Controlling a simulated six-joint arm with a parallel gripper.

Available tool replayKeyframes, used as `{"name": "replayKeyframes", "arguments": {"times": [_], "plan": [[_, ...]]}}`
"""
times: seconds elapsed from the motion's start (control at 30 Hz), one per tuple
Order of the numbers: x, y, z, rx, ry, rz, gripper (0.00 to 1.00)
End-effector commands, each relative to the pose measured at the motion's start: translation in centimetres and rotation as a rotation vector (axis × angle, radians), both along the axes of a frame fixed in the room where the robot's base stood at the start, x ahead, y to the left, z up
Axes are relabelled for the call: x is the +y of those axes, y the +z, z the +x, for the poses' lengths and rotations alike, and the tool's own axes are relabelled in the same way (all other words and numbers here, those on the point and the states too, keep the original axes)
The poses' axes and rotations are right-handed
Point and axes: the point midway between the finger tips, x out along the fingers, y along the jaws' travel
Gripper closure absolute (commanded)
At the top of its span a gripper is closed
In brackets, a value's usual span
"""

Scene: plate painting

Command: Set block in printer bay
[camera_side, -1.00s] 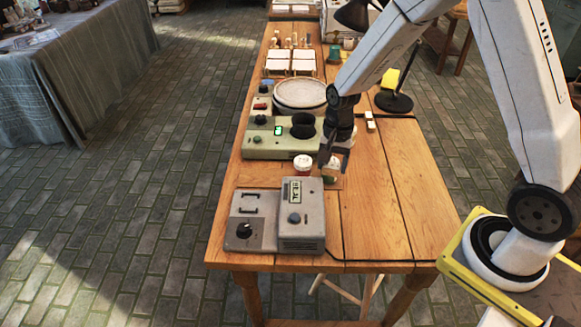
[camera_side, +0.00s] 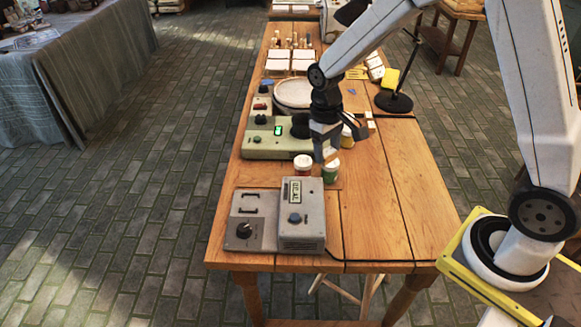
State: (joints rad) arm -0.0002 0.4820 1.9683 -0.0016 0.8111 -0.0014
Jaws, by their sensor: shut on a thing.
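My gripper (camera_side: 325,154) points down above the middle of the wooden table. It is shut on a small tan piece (camera_side: 329,156), which looks like the block; the fingers hide most of it. The held piece is just above and behind a green-labelled jar (camera_side: 331,173); I cannot tell if they touch. A grey-green machine (camera_side: 268,146) with a lit green display and a dark round part stands left of the gripper. A grey box (camera_side: 302,228) with a display and a knob stands nearer the front. Neither is clearly marked as the printer, and no bay is plain to see.
A round plate (camera_side: 293,93) lies behind the grey-green machine. A black lamp base (camera_side: 393,101) stands at the right. The table's front right (camera_side: 390,220) is clear.

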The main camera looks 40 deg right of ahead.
Motion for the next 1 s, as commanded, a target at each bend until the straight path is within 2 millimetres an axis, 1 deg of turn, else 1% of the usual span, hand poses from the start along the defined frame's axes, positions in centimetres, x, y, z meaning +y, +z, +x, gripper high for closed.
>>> {"name": "replayKeyframes", "arguments": {"times": [0.27, 0.47, 0.67, 1.0], "plan": [[0.2, -0.1, 0.1, 0.0, -0.038, 0.0, 0.98], [0.8, -0.5, 0.2, 0.001, -0.164, 0.0, 0.98], [1.7, -1.0, 0.5, 0.0, -0.374, 0.0, 0.98], [3.5, -2.1, 0.8, 0.001, -0.775, 0.0, 0.98]]}}
